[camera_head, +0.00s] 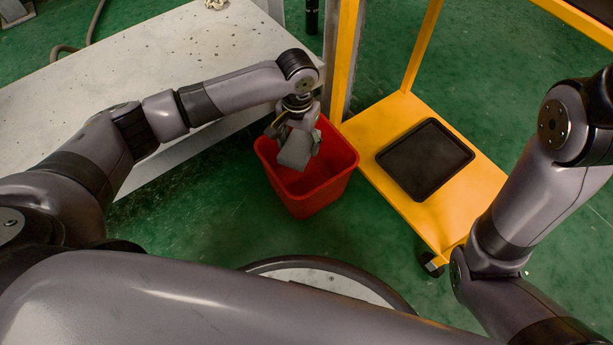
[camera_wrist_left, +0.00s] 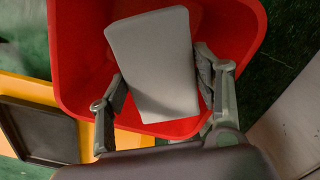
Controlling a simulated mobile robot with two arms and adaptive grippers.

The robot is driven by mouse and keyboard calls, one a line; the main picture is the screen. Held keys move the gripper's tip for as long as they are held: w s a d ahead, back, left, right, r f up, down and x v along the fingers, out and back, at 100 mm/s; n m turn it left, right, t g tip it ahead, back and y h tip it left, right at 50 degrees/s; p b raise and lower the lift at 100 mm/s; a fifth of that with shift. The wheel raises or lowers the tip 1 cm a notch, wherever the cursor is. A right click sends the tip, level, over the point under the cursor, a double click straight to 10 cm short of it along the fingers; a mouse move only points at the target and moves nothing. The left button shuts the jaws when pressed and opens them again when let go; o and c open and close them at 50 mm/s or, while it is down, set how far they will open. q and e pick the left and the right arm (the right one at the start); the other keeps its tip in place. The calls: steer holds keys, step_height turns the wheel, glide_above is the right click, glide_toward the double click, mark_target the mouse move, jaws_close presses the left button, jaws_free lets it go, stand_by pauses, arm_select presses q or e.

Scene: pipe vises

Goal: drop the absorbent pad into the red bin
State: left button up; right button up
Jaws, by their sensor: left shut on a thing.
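The absorbent pad (camera_head: 296,150) is a grey, flat rectangle with rounded corners. It also shows between my left fingers in the left wrist view (camera_wrist_left: 157,65). My left gripper (camera_head: 291,129) is shut on the pad and holds it over the mouth of the red bin. The red bin (camera_head: 318,196) stands on the green floor and is open at the top. In the left wrist view the bin's red walls (camera_wrist_left: 77,60) surround the pad. My right arm comes in at the right of the head view, but its gripper is out of sight.
A yellow cart (camera_head: 372,128) with a black tray (camera_head: 425,158) on its lower shelf stands right beside the bin. A pale grey table (camera_head: 60,115) lies to the left, under my left arm. Green floor is clear in front of the bin.

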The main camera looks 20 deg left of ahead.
arm_select(q)
steer(key=o, duration=1.1)
step_height(320, 180, up, 12)
steer(key=shift+f, duration=0.1)
stand_by(0.5)
